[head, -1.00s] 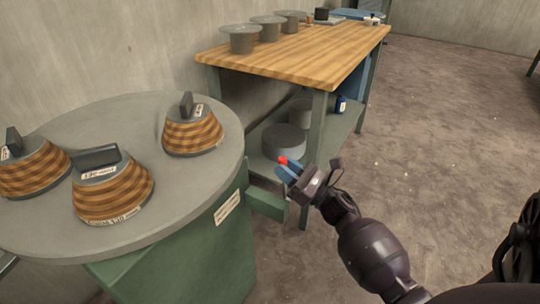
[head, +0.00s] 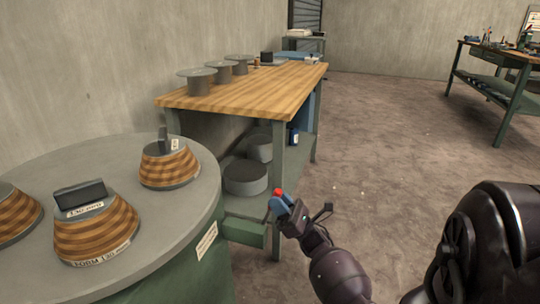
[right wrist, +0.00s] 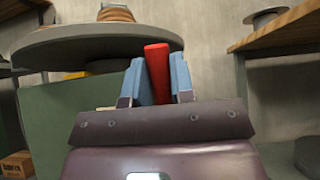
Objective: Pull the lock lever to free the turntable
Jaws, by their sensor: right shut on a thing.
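The round grey turntable (head: 110,165) stands at the left on a green base (head: 190,270). Wooden forms with dark handles sit on it, including one at the back (head: 168,166) and one in front (head: 97,228). The red lever (right wrist: 158,72) stands between my right gripper's blue fingers in the right wrist view. My right gripper (head: 282,202) is shut on it, to the right of the turntable and near a green box arm (head: 245,231) on the base. Only the lever's red end shows in the head view. Its lower part is hidden by the gripper. My left gripper is out of view.
A wooden workbench (head: 250,88) stands behind, with grey spools (head: 196,82) on top and grey drums (head: 245,177) on its lower shelf. Another bench (head: 500,60) is at the far right. The floor between is open.

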